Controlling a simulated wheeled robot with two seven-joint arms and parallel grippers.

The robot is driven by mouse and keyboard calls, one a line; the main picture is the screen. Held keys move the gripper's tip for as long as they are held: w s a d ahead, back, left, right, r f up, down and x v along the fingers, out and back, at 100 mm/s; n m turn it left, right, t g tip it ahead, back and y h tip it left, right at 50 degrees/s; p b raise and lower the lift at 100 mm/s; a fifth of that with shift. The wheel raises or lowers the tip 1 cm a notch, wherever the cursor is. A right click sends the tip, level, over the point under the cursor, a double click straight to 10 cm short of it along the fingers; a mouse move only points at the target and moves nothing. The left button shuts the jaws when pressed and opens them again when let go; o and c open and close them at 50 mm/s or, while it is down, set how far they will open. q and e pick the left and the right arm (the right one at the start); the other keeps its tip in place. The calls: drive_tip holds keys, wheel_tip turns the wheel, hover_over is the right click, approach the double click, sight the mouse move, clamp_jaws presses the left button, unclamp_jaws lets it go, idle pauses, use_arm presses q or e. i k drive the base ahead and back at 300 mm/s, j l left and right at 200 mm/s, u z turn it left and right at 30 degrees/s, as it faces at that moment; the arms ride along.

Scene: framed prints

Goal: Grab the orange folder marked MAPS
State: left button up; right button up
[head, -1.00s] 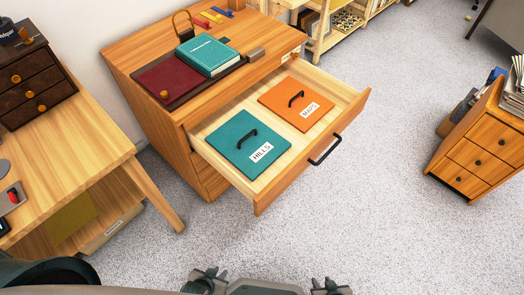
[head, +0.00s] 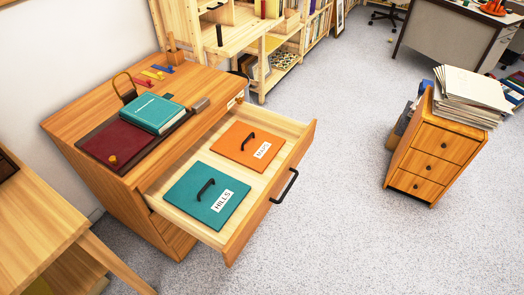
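The orange folder marked MAPS (head: 236,142) lies flat in the open drawer (head: 180,214) of the wooden cabinet (head: 92,167), toward its far end. It has a dark handle and a white label. A teal folder marked HILLS (head: 190,193) lies beside it, nearer to me, also with a dark handle. Neither of my grippers shows in the head view now.
A teal book (head: 152,113) and a dark red folder (head: 112,147) lie on the cabinet top. A small drawer unit (head: 424,152) stacked with papers stands at the right. A wooden table (head: 35,215) is at left. Carpet in front of the drawer is clear.

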sight(253, 148)
drive_tip(key=u, duration=0.4)
drive_tip(key=i+l+u, duration=0.25)
drive_tip(key=l+u, duration=0.25)
drive_tip(key=l, duration=0.2)
drive_tip(key=i+l+u, duration=0.2)
drive_tip(key=l, duration=0.65)
drive_tip(key=l+u, duration=0.15)
drive_tip(key=l, duration=0.65)
drive_tip(key=i+l, duration=0.1)
drive_tip(key=l, duration=1.2)
